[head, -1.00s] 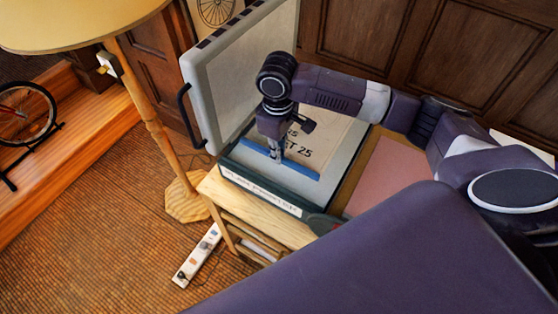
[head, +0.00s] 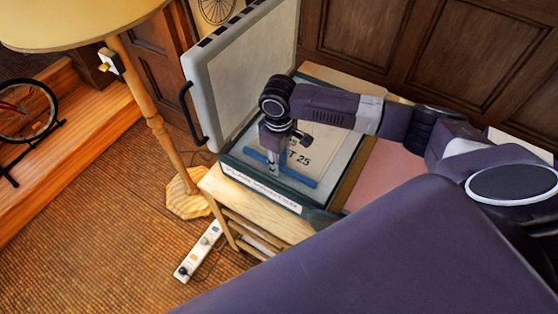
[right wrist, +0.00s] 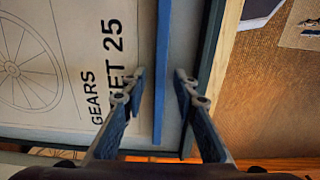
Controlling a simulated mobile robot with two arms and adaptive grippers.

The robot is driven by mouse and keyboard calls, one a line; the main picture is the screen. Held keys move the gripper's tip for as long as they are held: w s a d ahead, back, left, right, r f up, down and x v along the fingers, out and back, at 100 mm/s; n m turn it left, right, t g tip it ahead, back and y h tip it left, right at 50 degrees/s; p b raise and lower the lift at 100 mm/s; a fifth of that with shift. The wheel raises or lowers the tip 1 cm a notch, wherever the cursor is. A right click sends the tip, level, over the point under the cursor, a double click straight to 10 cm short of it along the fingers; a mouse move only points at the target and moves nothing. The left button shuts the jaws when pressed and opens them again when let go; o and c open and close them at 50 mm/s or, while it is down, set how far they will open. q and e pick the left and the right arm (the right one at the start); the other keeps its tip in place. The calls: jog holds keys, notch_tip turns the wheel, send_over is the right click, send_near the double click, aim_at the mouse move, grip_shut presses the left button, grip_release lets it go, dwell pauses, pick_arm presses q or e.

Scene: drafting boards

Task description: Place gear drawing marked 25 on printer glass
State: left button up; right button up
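The gear drawing (head: 322,148) lies face up on the grey glass of the printer (right wrist: 186,45). The words "GEARS" and "25" and a spoked wheel show on the sheet in the right wrist view (right wrist: 62,110). A blue strip (head: 303,181) runs along its front edge, close to the printer's front rim. My right gripper (head: 273,172) points down over the strip. In the right wrist view its fingers (right wrist: 159,82) are open on either side of the strip (right wrist: 160,70), with gaps to it. My left gripper is out of view.
The printer's lid (head: 246,75) stands raised on the left. The printer rests on a wooden table (head: 222,199). A pink surface (head: 392,172) lies to the right. A floor lamp (head: 155,125) and a power strip (head: 199,252) stand or lie to the left.

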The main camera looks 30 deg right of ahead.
notch_tip(320, 180, up, 12)
jog(key=b, duration=0.2)
dwell(0.5)
jog(key=shift+a, duration=0.1)
dwell(0.3)
